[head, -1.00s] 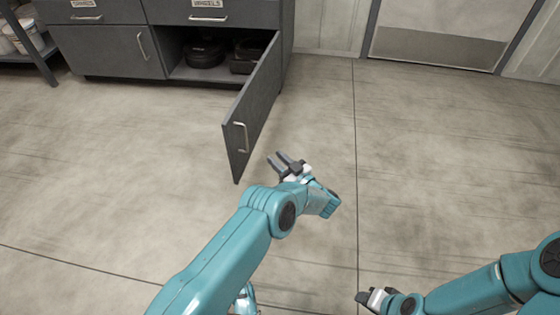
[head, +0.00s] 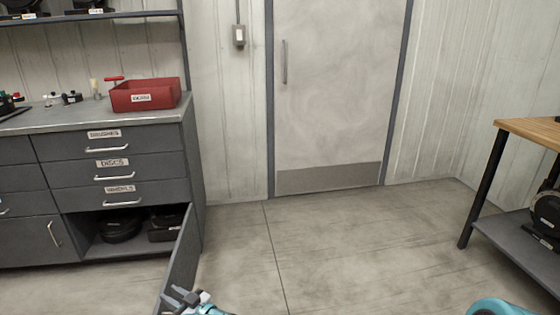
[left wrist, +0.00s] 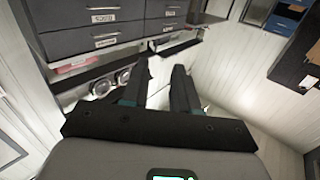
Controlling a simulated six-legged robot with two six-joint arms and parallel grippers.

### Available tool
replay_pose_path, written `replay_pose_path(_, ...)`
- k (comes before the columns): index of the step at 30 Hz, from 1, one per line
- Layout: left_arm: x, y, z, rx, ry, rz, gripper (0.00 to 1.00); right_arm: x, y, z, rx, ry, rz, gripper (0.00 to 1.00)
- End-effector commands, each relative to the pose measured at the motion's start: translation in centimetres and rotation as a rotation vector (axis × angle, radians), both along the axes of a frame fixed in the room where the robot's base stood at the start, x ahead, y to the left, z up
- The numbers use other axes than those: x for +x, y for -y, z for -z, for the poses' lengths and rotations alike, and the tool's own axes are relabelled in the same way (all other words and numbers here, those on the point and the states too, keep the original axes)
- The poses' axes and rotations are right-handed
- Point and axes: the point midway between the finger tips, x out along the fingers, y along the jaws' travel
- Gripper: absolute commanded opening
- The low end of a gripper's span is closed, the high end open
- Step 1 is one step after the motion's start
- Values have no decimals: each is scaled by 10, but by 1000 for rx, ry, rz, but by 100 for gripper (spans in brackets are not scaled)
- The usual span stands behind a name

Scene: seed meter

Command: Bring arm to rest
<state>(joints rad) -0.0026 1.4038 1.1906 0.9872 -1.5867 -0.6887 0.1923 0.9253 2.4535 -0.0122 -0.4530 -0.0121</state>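My left gripper (head: 180,297) shows at the bottom of the head view, by the lower end of the open cabinet door (head: 182,262). I cannot tell whether it touches the door. In the left wrist view its two dark fingers (left wrist: 163,80) stand apart with nothing between them, so it is open and empty. Most of the left arm is below the head view. Only a teal piece of my right arm (head: 497,307) shows at the bottom right; its gripper is out of view.
The grey cabinet (head: 120,165) has drawers labelled brushes, discs and wheels, and an open compartment with dark items (head: 120,226). A red bin (head: 146,95) stands on top. A wooden-topped table (head: 535,130) is at the right. The floor before the closed door (head: 335,90) is clear.

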Motion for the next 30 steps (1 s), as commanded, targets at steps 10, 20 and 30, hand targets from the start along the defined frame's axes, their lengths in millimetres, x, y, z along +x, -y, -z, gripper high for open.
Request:
replay_pose_path(10, -60, 24, -112, -331, -369, 556, 29, -26, -10, -178, 15, -76, -34, 43)
replay_pose_path(20, -284, 156, -74, -978, -936, 962, 29, -48, -15, -200, 28, -143, -54, 43)
replay_pose_path(30, -363, 185, -74, -1244, -1145, 928, 29, -52, -16, -200, 31, -163, -56, 43)
